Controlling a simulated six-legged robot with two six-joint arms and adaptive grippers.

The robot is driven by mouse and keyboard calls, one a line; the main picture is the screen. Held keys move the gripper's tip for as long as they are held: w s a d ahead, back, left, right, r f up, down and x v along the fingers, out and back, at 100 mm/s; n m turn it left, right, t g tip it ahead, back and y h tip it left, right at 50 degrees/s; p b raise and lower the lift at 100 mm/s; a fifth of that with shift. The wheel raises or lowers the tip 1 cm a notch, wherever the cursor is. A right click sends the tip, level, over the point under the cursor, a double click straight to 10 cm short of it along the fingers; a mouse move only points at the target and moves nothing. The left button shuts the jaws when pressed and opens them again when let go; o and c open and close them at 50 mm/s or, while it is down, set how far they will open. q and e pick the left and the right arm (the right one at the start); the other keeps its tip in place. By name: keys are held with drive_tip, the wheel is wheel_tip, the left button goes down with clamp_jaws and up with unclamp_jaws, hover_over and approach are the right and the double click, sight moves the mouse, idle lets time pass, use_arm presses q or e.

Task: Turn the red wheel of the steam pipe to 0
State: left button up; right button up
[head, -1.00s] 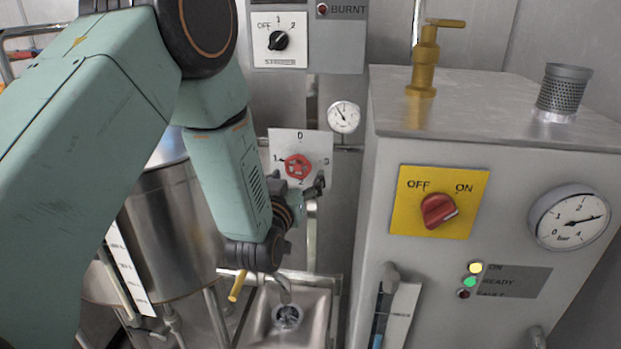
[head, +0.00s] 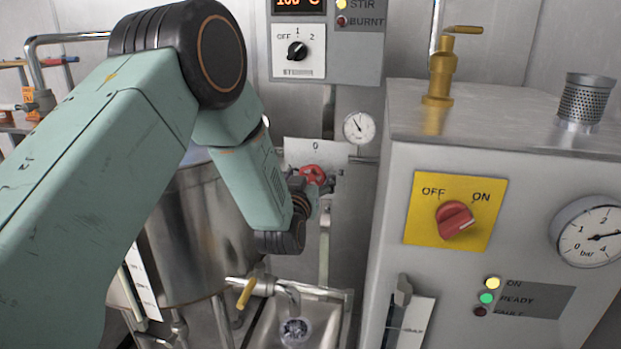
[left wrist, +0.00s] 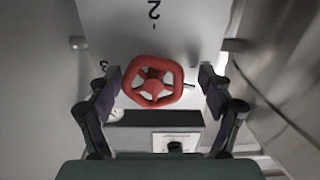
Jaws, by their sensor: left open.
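The red wheel (head: 312,173) sits on a pale number plate (head: 300,150) on the back wall, below a small dial gauge. In the left wrist view the red wheel (left wrist: 152,82) lies between the two dark fingers of my left gripper (left wrist: 159,84). The fingers are open, one on each side, with gaps to the rim. A thin grey pin (left wrist: 189,87) sticks out at the wheel's right there, and an upside-down 2 stands above. My right gripper is out of view.
A grey machine (head: 450,140) with a yellow switch plate (head: 415,225) stands close on the right. A steel kettle (head: 185,230) is at the left behind my arm. A sink (head: 265,325) with a tap lies below the wheel. A small gauge (head: 359,128) hangs above right.

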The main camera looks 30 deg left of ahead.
use_arm(q)
drive_tip(key=shift+w+d, duration=0.25)
drive_tip(key=shift+d, duration=0.15)
drive_tip(key=shift+s+a, duration=0.1)
drive_tip(key=shift+a, duration=0.2)
drive_tip(key=c, duration=0.4)
drive_tip(key=shift+d+r, duration=0.1)
drive_tip(key=shift+d, duration=0.1)
drive_tip(key=c, duration=0.8)
